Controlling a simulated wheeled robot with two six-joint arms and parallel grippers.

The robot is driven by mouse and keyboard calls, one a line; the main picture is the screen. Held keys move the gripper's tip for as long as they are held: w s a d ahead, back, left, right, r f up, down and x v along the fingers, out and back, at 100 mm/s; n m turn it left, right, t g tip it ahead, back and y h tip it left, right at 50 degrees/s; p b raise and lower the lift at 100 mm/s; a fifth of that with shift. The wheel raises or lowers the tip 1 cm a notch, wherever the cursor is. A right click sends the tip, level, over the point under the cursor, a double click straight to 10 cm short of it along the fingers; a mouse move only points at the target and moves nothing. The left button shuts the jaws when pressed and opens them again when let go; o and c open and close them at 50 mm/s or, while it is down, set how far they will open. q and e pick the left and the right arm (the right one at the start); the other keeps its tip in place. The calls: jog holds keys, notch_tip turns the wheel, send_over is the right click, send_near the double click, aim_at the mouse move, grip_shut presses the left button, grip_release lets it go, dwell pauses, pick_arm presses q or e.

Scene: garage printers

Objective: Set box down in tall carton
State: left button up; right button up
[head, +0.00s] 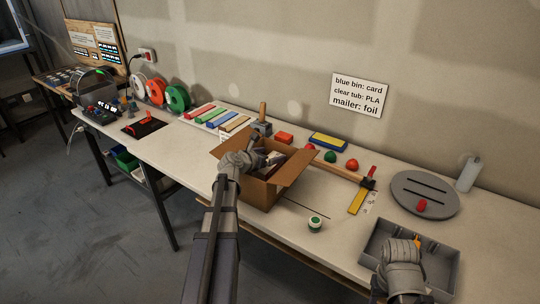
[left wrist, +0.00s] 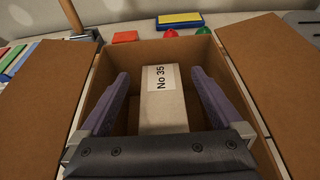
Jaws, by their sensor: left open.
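The tall carton (head: 256,192) is a brown cardboard box standing open on the bench, its flaps spread outward. It also shows in the left wrist view (left wrist: 232,78). A pale box (left wrist: 164,112) with a "No 35" label is inside the carton, between my left fingers. My left gripper (left wrist: 160,76) is open, with a finger on each side of the box and gaps beside it. In the head view my left gripper (head: 268,158) reaches into the carton's mouth. The box's base is hidden. My right gripper (head: 412,245) is over a grey tray; its fingers are mostly hidden.
The grey divided tray (head: 448,268) is at the front right. A hammer (head: 345,174), a yellow strip (head: 357,201) and a round grey plate (head: 425,194) lie right of the carton. A small green-topped jar (head: 315,224) stands near the bench's front edge. Coloured strips (head: 217,115) lie behind left.

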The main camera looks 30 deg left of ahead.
notch_tip(320, 180, up, 9)
jog(key=p, duration=0.8)
jog(key=shift+p, duration=0.35)
